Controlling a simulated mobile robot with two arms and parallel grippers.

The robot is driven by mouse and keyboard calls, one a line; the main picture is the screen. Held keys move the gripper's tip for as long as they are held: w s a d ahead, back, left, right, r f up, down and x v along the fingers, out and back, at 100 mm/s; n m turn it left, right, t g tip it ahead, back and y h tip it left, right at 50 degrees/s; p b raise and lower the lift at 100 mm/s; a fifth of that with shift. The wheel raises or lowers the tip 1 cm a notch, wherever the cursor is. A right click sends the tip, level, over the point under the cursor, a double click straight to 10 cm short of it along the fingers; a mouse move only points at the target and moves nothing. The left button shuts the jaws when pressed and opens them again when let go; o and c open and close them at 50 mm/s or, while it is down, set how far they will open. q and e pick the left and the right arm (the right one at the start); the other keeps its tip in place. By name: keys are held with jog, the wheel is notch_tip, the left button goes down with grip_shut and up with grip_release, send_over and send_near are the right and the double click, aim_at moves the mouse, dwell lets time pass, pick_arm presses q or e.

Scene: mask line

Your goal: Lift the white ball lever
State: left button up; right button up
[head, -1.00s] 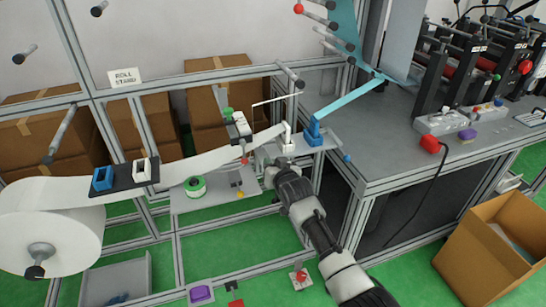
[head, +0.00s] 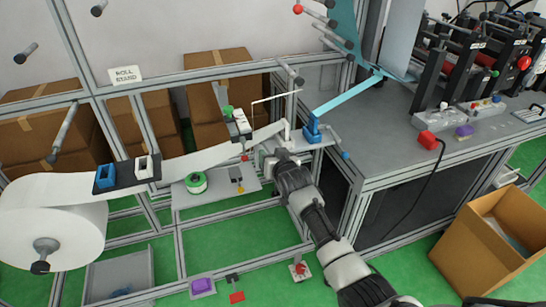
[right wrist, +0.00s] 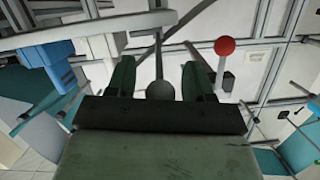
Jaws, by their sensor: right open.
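In the right wrist view a ball knob (right wrist: 160,90), grey in shadow, sits between the two dark green fingers of my right gripper (right wrist: 160,82). A thin rod runs up from it to a pale bar (right wrist: 120,26). This looks like the white ball lever, though its colour is dulled. The fingers are open, with gaps on both sides of the ball. In the head view my right gripper (head: 264,158) is below the white strip's right end, and the ball is hidden there. My left gripper is not in view.
A red ball knob (right wrist: 225,46) stands just right of the fingers in the right wrist view. A blue clamp (head: 313,128) and white post (head: 288,135) are close to the gripper. The white roll (head: 50,235) is at left, a grey table (head: 400,135) at right.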

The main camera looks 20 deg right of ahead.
jog(key=shift+s, duration=0.15)
jog(key=v, duration=1)
jog(key=shift+s, duration=0.3)
jog(key=shift+r, duration=0.1)
jog(key=s+f+n+g, duration=0.1)
jog(key=s+f+g, duration=0.35)
jog(key=f, duration=0.75)
jog(key=s+f+g, duration=0.1)
jog(key=s+f, duration=0.6)
jog(key=f, duration=0.5)
jog(key=s+f+n+g, duration=0.15)
jog(key=s+f, duration=0.45)
jog(key=f, duration=0.6)
jog(key=s+d+f+g, duration=0.1)
jog(key=s+f, duration=0.4)
jog(key=s, duration=0.6)
jog(key=s+d+f+n+g, duration=0.1)
jog(key=s+f+g, duration=0.2)
jog(key=s, duration=0.8)
jog(key=s+d+f+g+h, duration=0.1)
jog(key=s+f+g, duration=0.2)
jog(key=s+f, duration=0.4)
jog(key=s, duration=0.5)
